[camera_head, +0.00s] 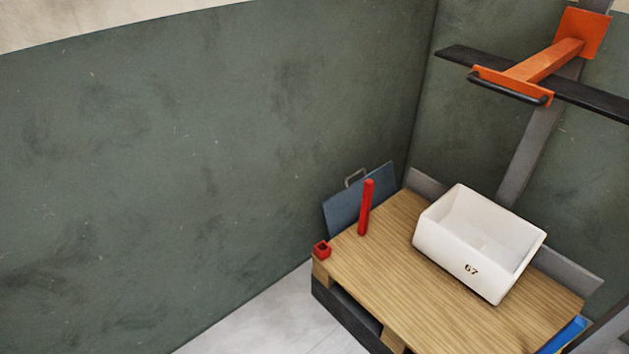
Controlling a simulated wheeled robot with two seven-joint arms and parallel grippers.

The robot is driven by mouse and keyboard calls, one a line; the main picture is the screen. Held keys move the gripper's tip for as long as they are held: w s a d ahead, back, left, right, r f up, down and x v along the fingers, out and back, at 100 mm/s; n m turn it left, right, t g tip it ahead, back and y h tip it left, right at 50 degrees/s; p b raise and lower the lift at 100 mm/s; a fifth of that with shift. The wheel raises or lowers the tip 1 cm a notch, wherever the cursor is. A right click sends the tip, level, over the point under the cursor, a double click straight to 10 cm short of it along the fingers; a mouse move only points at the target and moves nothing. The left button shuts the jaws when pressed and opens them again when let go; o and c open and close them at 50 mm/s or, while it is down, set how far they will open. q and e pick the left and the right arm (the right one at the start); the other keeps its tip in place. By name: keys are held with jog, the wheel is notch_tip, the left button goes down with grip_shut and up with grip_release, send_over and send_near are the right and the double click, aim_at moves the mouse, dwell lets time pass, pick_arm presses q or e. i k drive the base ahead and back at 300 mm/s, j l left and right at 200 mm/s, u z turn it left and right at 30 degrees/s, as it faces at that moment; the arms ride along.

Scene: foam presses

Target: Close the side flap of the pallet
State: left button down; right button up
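The pallet (375,270) has a wooden top and sits at the lower right, near the corner of the walls. A blue-grey side flap (343,212) with a small metal handle (355,177) stands tilted at its left back edge, next to the wall. A second, brighter blue panel (566,337) shows in part at the lower right edge of the pallet. Neither of my grippers shows in the head view.
A white bin (470,255) marked 67 stands on the pallet. A red post (365,207) and a red square socket (322,249) are at its left edge. An orange press arm (545,65) on a dark bar hangs above. Floor (265,315) at left is clear.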

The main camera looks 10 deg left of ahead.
aim_at(341, 210)
jog(key=j+z, duration=0.1)
jog(key=z, duration=0.35)
jog(key=i+j+z, duration=0.1)
jog(key=j+z, duration=0.45)
jog(key=j, duration=0.25)
jog(key=j+z, duration=0.2)
jog(key=j, duration=1.35)
